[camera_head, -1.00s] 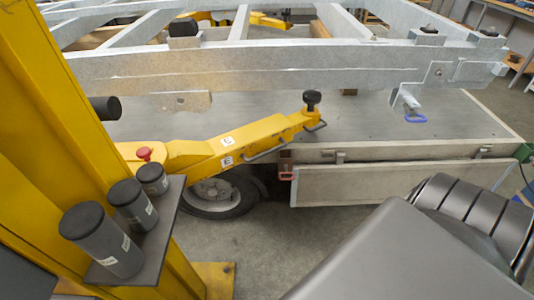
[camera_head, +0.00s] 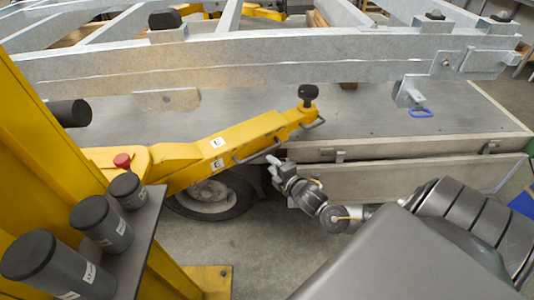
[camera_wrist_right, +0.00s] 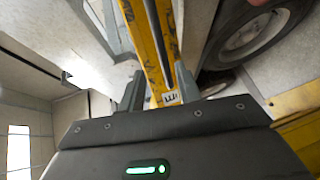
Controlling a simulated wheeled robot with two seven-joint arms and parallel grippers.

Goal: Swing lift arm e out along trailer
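Lift arm e (camera_head: 245,138) is the yellow arm with white labels. It runs from the yellow column up right to a black round pad (camera_head: 308,93), along the trailer's side. A thin grab handle (camera_head: 260,153) runs along its near side. My right gripper (camera_head: 271,164) is just below and beside this handle. In the right wrist view my right gripper (camera_wrist_right: 160,92) has its two fingers apart, with the yellow lift arm (camera_wrist_right: 145,45) and its label showing between them. Whether the fingers touch the handle cannot be seen. My left gripper is not in view.
The grey trailer frame (camera_head: 270,52) crosses above the arm. A wheel (camera_head: 207,195) and a hanging side board (camera_head: 390,180) are below it. The yellow column (camera_head: 45,140) carries a shelf with black cylinders (camera_head: 100,222) at left. A red button (camera_head: 122,160) sits near the arm's base.

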